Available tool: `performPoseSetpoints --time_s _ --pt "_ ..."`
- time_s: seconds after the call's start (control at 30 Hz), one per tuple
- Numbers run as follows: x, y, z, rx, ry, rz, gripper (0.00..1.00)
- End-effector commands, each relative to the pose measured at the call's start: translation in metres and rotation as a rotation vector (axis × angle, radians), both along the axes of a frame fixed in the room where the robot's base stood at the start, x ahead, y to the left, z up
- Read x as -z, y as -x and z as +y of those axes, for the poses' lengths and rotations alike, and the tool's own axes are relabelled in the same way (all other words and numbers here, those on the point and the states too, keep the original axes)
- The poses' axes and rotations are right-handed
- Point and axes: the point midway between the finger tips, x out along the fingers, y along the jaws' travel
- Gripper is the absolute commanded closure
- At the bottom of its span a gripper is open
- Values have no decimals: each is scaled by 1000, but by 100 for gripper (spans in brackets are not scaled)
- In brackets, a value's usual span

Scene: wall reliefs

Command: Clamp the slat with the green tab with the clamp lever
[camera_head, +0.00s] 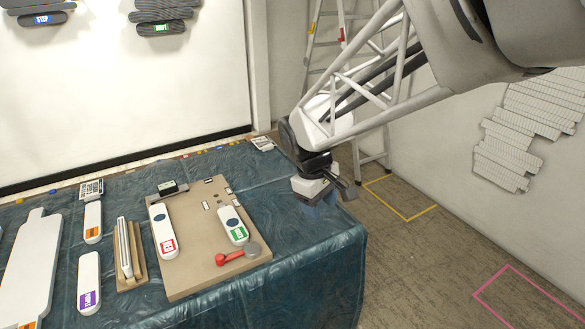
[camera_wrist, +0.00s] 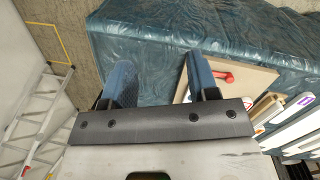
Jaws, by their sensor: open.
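The slat with the green tab (camera_head: 233,225) is white with a dark round spot and lies on the right part of a tan board (camera_head: 200,275). The clamp lever (camera_head: 229,258) is red, with a round grey part at its right end, and lies just in front of the green tab. The red lever (camera_wrist: 224,77) also shows in the wrist view, right of my fingers. My gripper (camera_head: 322,196) is open and empty, above the table's right end, right of the board and apart from it. In the wrist view my gripper (camera_wrist: 162,72) hides part of the board.
A white slat with a red tab (camera_head: 163,230) lies on the board's left. Left of the board are a wooden holder (camera_head: 130,255), slats with purple (camera_head: 89,283) and orange (camera_head: 92,222) tabs, and a large white panel (camera_head: 30,260). The blue cloth (camera_head: 310,255) right of the board is clear.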

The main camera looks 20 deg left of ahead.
Motion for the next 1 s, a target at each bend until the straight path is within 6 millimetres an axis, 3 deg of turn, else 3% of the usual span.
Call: performPoseSetpoints --time_s 0.5,0.8,1.0 --pt "67 -7 146 -376 112 86 46" --pt "116 10 231 -593 181 132 46" --pt "145 25 278 -715 221 156 46"
